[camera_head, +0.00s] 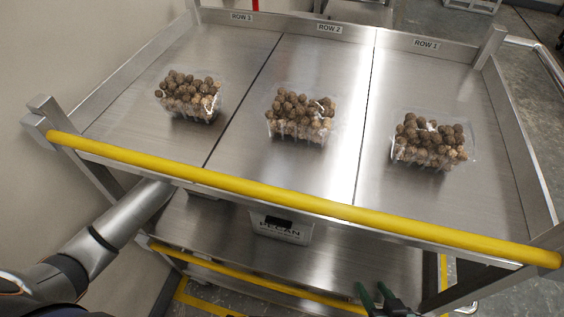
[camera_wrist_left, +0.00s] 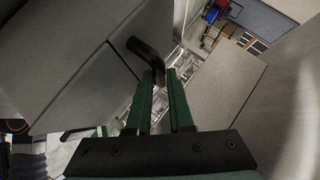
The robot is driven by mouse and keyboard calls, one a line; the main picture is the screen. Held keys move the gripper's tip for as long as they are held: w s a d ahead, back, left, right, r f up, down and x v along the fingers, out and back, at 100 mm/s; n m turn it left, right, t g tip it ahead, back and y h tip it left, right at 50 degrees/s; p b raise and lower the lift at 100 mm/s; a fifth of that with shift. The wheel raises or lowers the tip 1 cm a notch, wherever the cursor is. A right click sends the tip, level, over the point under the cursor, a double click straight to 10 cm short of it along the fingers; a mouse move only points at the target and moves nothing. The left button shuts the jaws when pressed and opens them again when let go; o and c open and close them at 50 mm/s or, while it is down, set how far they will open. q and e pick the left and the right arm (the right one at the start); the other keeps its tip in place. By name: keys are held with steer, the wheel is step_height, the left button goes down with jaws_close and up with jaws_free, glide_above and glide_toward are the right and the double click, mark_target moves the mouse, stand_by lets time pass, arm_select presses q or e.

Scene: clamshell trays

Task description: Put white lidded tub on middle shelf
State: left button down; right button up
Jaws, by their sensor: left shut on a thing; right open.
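The white lidded tub (camera_head: 282,230), with a PECAN label and a dark part at its top, shows below the yellow rail, over the middle shelf (camera_head: 355,262). The upper shelf hides its top. My left arm reaches in under the upper shelf from the left, and its gripper is hidden in the head view. In the left wrist view my left gripper (camera_wrist_left: 162,85) is shut on a black bent handle (camera_wrist_left: 140,47) on a large, shaded pale body (camera_wrist_left: 65,60), apparently the tub. Whether the tub rests on the shelf cannot be told. My right gripper (camera_head: 377,297) is open and empty at the bottom edge.
The steel upper shelf (camera_head: 230,150) has three marked rows, each holding one clear clamshell tray (camera_head: 299,130) of round brown items. A yellow rail (camera_head: 300,202) runs along its front edge. A lower yellow rail (camera_head: 250,279) edges the middle shelf, whose right part looks clear.

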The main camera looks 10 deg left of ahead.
arm_select(q)
steer(key=shift+r, duration=0.15)
arm_select(e)
steer(key=shift+r, duration=0.1)
arm_select(q)
steer(key=c, duration=1.1)
jaws_free()
steer(key=shift+f, duration=0.25)
steer(key=shift+c, duration=0.2)
steer(key=o, duration=0.3)
steer(key=shift+r, duration=0.1)
arm_select(e)
steer(key=shift+s, duration=0.1)
arm_select(q)
steer(key=shift+o, duration=0.2)
steer(key=shift+a, duration=0.15)
